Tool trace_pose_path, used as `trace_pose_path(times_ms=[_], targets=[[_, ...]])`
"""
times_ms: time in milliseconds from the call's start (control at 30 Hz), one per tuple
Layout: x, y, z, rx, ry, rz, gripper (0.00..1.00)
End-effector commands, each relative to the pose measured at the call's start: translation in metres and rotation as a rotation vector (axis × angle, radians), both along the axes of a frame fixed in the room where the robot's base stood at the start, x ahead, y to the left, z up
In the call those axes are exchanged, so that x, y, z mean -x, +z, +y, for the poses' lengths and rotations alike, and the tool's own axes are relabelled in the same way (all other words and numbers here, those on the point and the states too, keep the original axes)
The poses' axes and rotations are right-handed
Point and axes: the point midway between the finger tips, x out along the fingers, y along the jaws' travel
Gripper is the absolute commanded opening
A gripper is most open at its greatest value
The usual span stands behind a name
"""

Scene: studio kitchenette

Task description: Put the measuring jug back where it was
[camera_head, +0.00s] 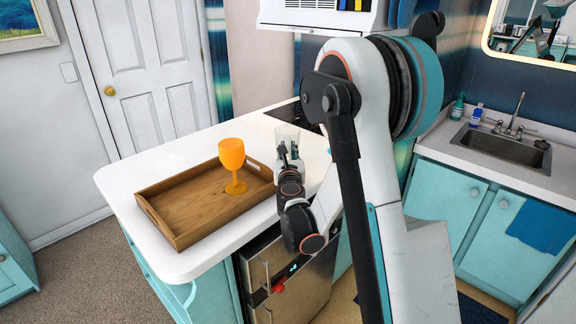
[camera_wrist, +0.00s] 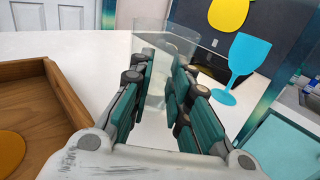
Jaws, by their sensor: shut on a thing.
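The measuring jug (camera_head: 287,132) is a clear, see-through vessel at the counter's far side, just right of the wooden tray. In the wrist view the jug (camera_wrist: 165,40) stands upright between and beyond my fingertips. My gripper (camera_head: 288,158) is shut on the jug; its teal-padded fingers (camera_wrist: 162,68) lie on either side of the jug's wall in the wrist view. The fingers and wrist hide the jug's lower part in the head view. I cannot tell whether its base touches the counter.
The wooden tray (camera_head: 165,220) holds an orange goblet (camera_head: 232,165). A cyan goblet (camera_wrist: 235,62) stands right of the jug in the wrist view, with a yellow object (camera_wrist: 228,12) beyond. A dark cooktop (camera_wrist: 205,50) lies behind. Bare white counter (camera_wrist: 95,50) shows left of the jug.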

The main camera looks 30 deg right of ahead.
Motion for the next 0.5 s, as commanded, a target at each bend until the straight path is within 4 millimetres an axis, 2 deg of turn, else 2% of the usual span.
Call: trace_pose_path(times_ms=[233,500], targets=[[0.0,-0.035,0.0,0.0,0.0,0.0,0.0],[0.0,-0.038,0.0,0.0,0.0,0.0,0.0]])
